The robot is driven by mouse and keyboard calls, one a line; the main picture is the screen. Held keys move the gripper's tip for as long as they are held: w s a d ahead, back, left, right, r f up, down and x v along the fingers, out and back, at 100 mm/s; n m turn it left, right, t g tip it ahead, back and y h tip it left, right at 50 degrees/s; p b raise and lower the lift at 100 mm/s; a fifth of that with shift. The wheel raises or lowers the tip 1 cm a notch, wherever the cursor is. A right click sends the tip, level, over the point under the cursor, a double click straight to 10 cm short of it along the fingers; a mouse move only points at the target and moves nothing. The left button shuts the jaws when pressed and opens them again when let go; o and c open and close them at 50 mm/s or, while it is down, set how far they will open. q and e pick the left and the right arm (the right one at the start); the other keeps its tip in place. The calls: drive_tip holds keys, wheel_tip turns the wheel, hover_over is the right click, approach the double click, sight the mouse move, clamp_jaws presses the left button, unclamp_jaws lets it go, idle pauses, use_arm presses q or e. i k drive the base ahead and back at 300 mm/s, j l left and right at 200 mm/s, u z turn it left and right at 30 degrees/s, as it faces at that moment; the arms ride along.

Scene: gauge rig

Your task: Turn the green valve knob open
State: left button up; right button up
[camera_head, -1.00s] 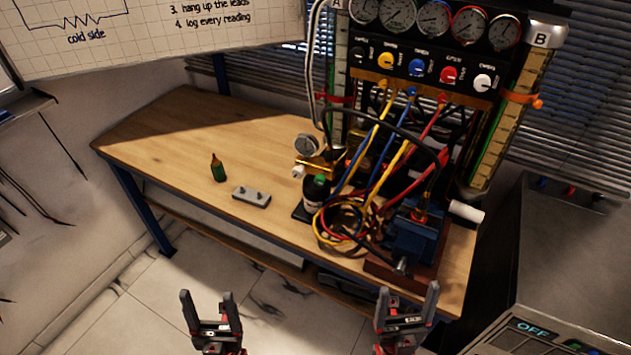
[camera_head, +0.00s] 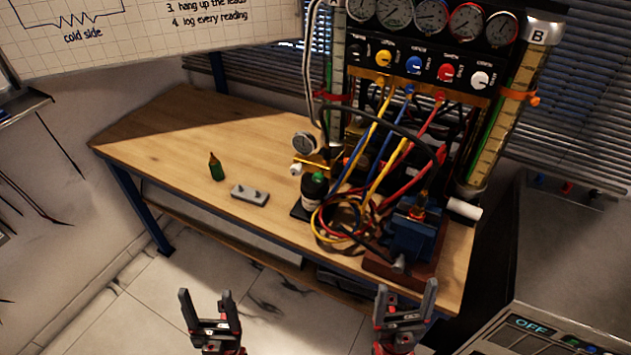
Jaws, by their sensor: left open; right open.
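A small green knob (camera_head: 319,177) sits on top of a dark, bottle-like cylinder (camera_head: 314,193) on the bench, beside a bundle of hoses. I cannot tell for sure that it is the valve knob. The gauge panel's own knobs are black, yellow, blue, red and white. My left gripper (camera_head: 206,293) is open and empty, in front of the bench and low in the view. My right gripper (camera_head: 406,287) is open and empty, near the bench's front right edge in the picture. Neither touches anything.
On the wooden bench (camera_head: 160,135) stand a green bottle (camera_head: 216,168), a grey block (camera_head: 250,195), a blue vise (camera_head: 413,235) and looped coloured hoses (camera_head: 335,220). The gauge panel (camera_head: 435,45) rises behind. The bench's left part is clear.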

sight(318, 176)
drive_tip(key=l+u, duration=0.2)
drive_tip(key=u, duration=0.2)
drive_tip(key=l+u, duration=0.2)
drive_tip(key=u, duration=0.25)
drive_tip(key=l+u, duration=0.2)
drive_tip(key=u, duration=0.2)
